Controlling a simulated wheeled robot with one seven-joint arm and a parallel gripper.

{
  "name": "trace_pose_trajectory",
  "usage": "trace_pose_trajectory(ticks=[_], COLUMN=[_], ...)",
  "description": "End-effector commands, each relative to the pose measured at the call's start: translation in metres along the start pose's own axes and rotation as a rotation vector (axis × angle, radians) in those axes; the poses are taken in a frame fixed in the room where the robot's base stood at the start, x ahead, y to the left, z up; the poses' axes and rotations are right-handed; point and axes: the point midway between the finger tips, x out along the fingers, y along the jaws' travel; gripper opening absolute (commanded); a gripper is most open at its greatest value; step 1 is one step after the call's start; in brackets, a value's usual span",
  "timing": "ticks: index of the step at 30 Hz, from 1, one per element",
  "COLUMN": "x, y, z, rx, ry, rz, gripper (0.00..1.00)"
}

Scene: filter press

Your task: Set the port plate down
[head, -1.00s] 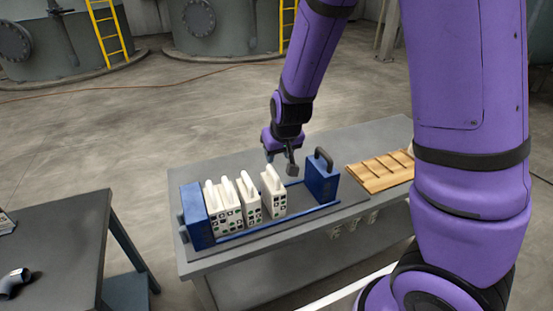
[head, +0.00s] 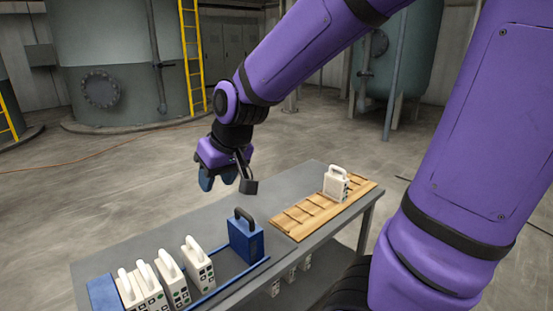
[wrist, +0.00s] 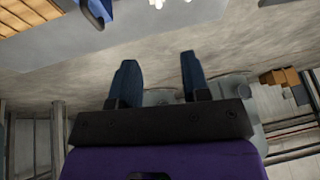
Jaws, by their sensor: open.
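A white port plate (head: 335,182) with a loop handle stands on the slotted wooden rack (head: 287,226), toward its far right end. Several more white plates (head: 197,262) stand in a row between the blue rails of the press, their handles up. My gripper (head: 214,182) is open and empty, raised behind the table and left of the rack, well away from every plate. In the wrist view its two blue fingers (wrist: 157,72) are spread with nothing between them. Part of the rack (wrist: 14,18) shows at that view's top left.
A blue block with a black handle (head: 246,238) stands at the near end of the rack, on the press rails. A blue end block (head: 103,292) closes the left end. Bare grey tabletop (head: 190,222) lies behind the press. Tanks stand far behind.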

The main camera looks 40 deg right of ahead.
Motion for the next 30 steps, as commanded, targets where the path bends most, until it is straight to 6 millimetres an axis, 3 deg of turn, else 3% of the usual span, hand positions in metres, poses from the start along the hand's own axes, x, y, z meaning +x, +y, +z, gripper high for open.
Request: trace_pose_trajectory(ticks=[1, 6, 13, 19, 30], x=[-0.018, -0.066, -0.117, -0.136, -0.139], y=[0.002, 0.006, 0.012, 0.014, 0.014], z=[0.006, 0.034, 0.076, 0.099, 0.102], rx=[-0.002, -0.010, -0.019, -0.017, -0.017], ry=[0.014, 0.028, 0.045, 0.048, 0.047], rz=[0.000, 0.019, 0.074, 0.111, 0.118], gripper=[0.43, 0.43, 0.43, 0.43, 0.43])
